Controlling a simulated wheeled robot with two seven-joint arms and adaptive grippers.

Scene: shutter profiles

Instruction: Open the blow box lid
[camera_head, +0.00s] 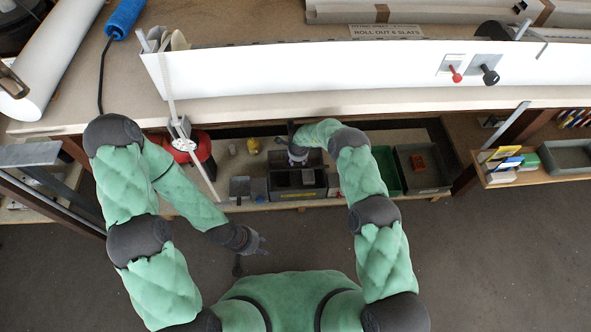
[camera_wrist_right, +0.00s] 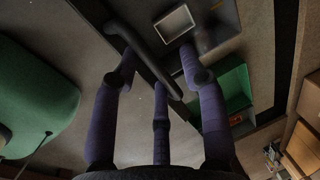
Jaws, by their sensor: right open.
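A dark box (camera_head: 284,191) with a yellow label on its front stands on the low shelf under the bench. Its top shows dark recesses; I cannot tell which part is the lid. My right gripper (camera_head: 298,154) is over the back of this box. In the right wrist view, the right gripper (camera_wrist_right: 158,68) has its purple fingers spread, with a dark bar (camera_wrist_right: 140,45) running between the fingertips. I cannot tell whether they touch it. My left gripper (camera_head: 255,243) hangs low in front of the shelf, fingers spread and empty, away from the box.
Beside the box are a green bin (camera_head: 385,170) and a grey bin (camera_head: 422,168) with a red item. A red round thing (camera_head: 188,148) lies to the left. The bench edge (camera_head: 400,103) and long white profile (camera_head: 330,70) are above. The floor in front is clear.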

